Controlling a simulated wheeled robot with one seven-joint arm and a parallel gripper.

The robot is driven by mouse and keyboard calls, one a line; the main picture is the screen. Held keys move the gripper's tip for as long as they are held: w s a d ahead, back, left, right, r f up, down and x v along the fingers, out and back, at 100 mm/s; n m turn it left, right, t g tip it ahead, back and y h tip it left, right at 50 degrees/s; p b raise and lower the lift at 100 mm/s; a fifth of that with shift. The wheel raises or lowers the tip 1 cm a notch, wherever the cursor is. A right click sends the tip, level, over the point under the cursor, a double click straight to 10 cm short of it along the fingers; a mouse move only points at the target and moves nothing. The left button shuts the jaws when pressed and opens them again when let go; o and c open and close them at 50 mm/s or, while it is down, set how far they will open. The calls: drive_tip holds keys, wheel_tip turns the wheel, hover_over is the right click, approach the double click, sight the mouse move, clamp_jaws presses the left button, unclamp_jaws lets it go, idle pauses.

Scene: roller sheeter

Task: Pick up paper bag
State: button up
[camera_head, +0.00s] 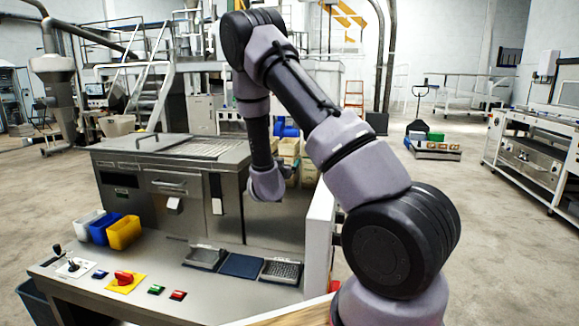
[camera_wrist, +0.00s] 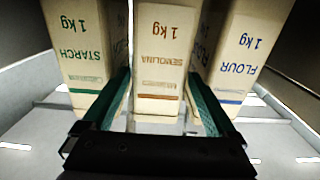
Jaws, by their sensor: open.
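In the wrist view three upright cream paper bags, each marked 1 kg, stand side by side. The starch bag (camera_wrist: 82,45) with green print is on the left, the semolina bag (camera_wrist: 160,55) with brown print is in the middle, and the flour bag (camera_wrist: 236,50) with blue print is on the right. My gripper (camera_wrist: 159,76) is open, its green-padded fingers in the gaps on either side of the semolina bag. I cannot tell whether either finger touches a bag. In the head view my fingers cannot be made out.
A grey metal machine (camera_head: 180,185) stands left of my arm, with a control counter (camera_head: 215,290) in front. Blue (camera_head: 99,230), yellow (camera_head: 124,232) and white bins stand on the counter. In the wrist view, pale walls flank the bags. Open floor (camera_head: 500,240) lies to the right.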

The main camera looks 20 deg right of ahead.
drive_tip(key=x, duration=0.5)
drive_tip(key=shift+w+d, duration=0.2)
drive_tip(key=shift+w, duration=0.1)
drive_tip(key=shift+r, duration=0.1)
clamp_jaws()
